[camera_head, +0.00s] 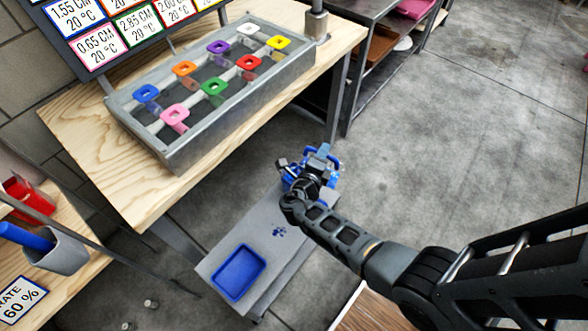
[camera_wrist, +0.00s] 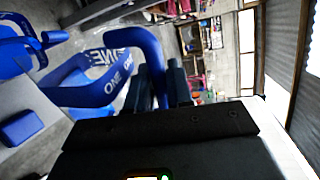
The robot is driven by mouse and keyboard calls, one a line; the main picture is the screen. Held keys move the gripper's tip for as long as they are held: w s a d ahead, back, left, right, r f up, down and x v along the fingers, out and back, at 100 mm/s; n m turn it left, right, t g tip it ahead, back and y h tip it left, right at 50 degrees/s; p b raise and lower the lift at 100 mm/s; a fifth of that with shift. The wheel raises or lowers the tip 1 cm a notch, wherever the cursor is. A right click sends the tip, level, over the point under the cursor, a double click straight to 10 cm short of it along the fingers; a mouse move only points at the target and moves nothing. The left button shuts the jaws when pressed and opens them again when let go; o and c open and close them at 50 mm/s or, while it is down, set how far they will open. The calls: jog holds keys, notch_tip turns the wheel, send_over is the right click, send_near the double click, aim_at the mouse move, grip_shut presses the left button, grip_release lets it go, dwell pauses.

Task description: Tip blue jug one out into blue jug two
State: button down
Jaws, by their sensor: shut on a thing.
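Blue jug one (camera_wrist: 98,92), a blue vessel with white lettering that includes "ONE", fills the left middle of the wrist view. My gripper (camera_wrist: 166,82) is shut on its looped blue handle. A second blue vessel (camera_wrist: 14,58) with a handle shows at the upper left of the wrist view; it looks like blue jug two, but no label is readable. In the head view my gripper (camera_head: 312,172) is over the far end of a low grey bench and hides much of the blue jug parts (camera_head: 333,158) there. The jugs' contents and exact tilt cannot be told.
The low grey bench (camera_head: 222,258) carries a blue tray (camera_head: 238,272) at its near end and small dark blue spots (camera_head: 279,231) in the middle. A wooden table (camera_head: 92,168) with a metal rack (camera_head: 180,155) of coloured square-topped pieces stands behind. Open concrete floor lies right.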

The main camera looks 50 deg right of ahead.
aim_at(313, 148)
jog(key=shift+w+a+r+n+g, duration=0.25)
jog(key=shift+w+r+n, duration=0.15)
jog(key=shift+w+n, duration=0.3)
jog(key=shift+w+a+r+n+g, duration=0.2)
jog(key=shift+w+r+n, duration=0.25)
jog(key=shift+w, duration=0.35)
dwell(0.4)
jog(key=shift+w+n, duration=0.2)
jog(key=shift+n, duration=0.05)
